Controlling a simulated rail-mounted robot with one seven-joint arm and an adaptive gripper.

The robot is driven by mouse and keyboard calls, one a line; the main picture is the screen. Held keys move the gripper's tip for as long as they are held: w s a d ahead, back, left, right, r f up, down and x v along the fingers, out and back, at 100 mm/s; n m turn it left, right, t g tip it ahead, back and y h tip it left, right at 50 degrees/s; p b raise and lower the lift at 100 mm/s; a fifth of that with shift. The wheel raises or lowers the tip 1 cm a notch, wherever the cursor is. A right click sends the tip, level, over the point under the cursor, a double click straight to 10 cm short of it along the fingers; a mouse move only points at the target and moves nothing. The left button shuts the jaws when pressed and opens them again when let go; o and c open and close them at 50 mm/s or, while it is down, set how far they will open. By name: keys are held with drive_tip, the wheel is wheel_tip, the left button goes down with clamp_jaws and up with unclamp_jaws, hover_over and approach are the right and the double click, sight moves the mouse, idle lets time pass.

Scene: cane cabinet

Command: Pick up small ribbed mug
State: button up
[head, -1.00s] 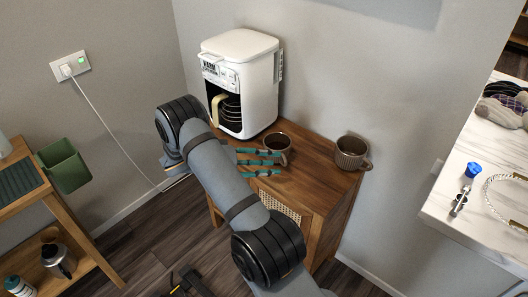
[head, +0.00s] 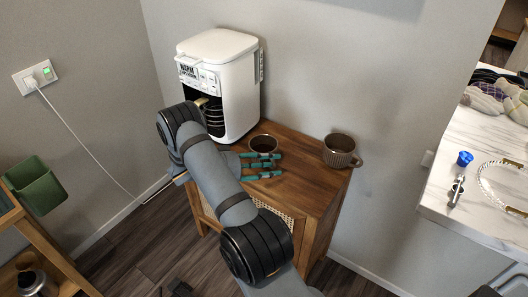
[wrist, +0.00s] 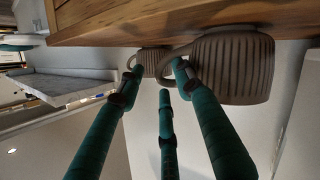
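Two brown ribbed mugs stand on the wooden cabinet top; I cannot tell surely which is the small one. One mug (head: 263,142) is by my gripper, partly hidden by the fingers. The other mug (head: 340,151) stands apart to the right, handle to the right. The wrist view looks upside down: the near mug (wrist: 236,68) is large at right, handle to the left, and the farther mug (wrist: 152,60) looks smaller behind the fingers. My gripper (head: 279,165) has three teal fingers, spread and empty. In the wrist view its fingers (wrist: 158,78) overlap the near mug's handle; contact is unclear.
A white coffee maker (head: 218,90) stands at the cabinet's back left, beside my arm. The cabinet top (head: 305,185) is clear at the front right. A marble counter (head: 455,205) is to the right, a wooden shelf with a green bin (head: 38,185) to the left.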

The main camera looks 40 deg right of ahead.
drive_tip(key=shift+x, duration=0.9)
drive_tip(key=shift+a, duration=0.1)
drive_tip(key=shift+c, duration=0.7)
drive_tip(key=c, duration=0.7)
clamp_jaws()
